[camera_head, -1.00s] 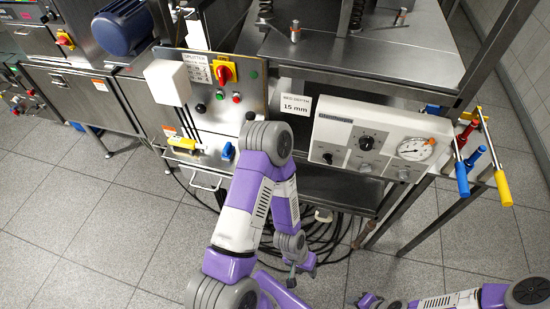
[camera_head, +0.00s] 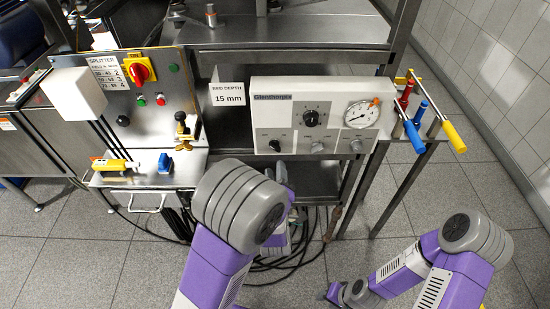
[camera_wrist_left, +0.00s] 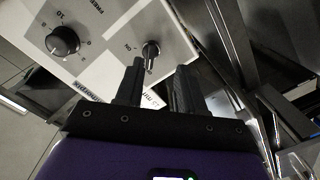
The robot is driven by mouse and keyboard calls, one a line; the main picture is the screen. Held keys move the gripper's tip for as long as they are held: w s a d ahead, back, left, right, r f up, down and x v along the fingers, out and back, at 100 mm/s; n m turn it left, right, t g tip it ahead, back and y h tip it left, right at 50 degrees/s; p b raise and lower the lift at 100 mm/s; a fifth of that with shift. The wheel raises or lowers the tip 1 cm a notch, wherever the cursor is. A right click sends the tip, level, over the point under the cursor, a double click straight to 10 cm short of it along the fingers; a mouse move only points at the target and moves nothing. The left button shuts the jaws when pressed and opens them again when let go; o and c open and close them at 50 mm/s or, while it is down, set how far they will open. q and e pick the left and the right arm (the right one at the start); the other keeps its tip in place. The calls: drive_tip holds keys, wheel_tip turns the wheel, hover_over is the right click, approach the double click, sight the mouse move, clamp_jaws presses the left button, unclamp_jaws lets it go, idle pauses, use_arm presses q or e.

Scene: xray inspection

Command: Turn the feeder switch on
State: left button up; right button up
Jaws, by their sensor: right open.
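The feeder switch is a small dark lever on the white control panel (camera_head: 330,95); it sits at the panel's lower left (camera_head: 275,145). In the left wrist view the switch (camera_wrist_left: 150,50) stands just beyond my fingertips, with lettering beside it and a round black dial to its left. My left gripper (camera_wrist_left: 158,75) is open and empty, its two dark fingers apart, pointing at the panel.
The splitter panel (camera_head: 155,110) with a red-yellow switch stands left. A bed depth sign (camera_head: 227,94) hangs between the panels. A gauge (camera_head: 361,114) is on the white panel's right. Coloured handles (camera_head: 415,138) stick out further right. Cables lie under the table; floor at right is clear.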

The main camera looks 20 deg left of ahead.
sight(275, 150)
use_arm(q)
drive_tip(key=shift+t, duration=0.3)
drive_tip(key=x, duration=0.2)
drive_tip(key=r+x, duration=0.1)
drive_tip(key=x, duration=0.4)
drive_tip(key=shift+w+r, duration=0.2)
drive_tip(key=shift+w, duration=0.05)
drive_tip(key=shift+c, duration=0.4)
clamp_jaws()
